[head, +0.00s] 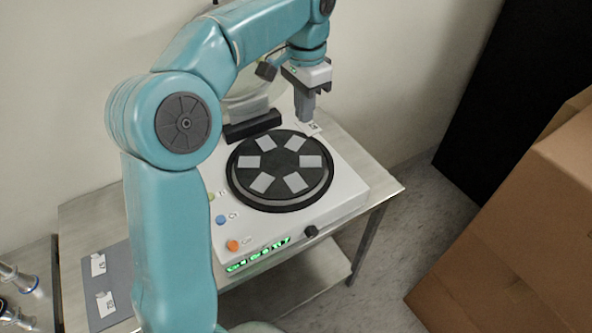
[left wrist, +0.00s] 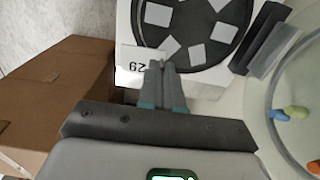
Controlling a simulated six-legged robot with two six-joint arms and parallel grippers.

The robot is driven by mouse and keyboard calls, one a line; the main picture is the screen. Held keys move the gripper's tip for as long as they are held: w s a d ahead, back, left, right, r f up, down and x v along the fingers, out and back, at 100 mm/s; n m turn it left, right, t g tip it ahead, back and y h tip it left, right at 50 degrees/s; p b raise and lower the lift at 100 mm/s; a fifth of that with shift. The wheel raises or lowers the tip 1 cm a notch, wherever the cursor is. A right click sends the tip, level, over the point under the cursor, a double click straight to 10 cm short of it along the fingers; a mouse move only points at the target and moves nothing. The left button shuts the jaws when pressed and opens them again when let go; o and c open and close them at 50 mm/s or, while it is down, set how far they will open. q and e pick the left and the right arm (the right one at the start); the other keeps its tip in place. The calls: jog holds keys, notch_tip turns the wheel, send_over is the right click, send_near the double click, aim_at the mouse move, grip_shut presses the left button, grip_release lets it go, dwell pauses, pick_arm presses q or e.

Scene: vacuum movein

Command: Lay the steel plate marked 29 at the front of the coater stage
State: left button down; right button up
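The steel plate marked 29 (left wrist: 141,60) is a small pale plate with a label, upside down in the left wrist view. In the head view it shows as a white piece (head: 310,129) beneath my left gripper (head: 305,119). In the left wrist view my left gripper (left wrist: 163,68) has its fingertips close together, seemingly on the plate's edge and partly covering it. The plate is just off the back right rim of the coater stage (head: 241,187), a round black disc with several grey patches; the stage also shows in the left wrist view (left wrist: 222,60). My right gripper is not in view.
The coater's white housing (head: 345,192) stands on a metal table (head: 92,216). A clear dome (head: 243,98) stands behind the stage, partly hidden by my left arm. A grey mat (head: 118,282) holds labelled pieces. Cardboard boxes (head: 525,225) stand at the right.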

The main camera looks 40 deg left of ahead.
pick_arm(q)
notch_tip(320, 180, up, 2)
jog(key=s+a, duration=0.1)
jog(key=b, duration=0.3)
send_over(292, 176)
notch_tip(292, 176, down, 14)
jog(key=shift+d+r, duration=0.1)
jog(key=shift+w+f, duration=0.1)
jog(key=shift+f, duration=2.55)
jog(key=shift+f, duration=0.2)
jog(key=c, duration=1.3)
grip_release()
jog(key=shift+r, duration=0.1)
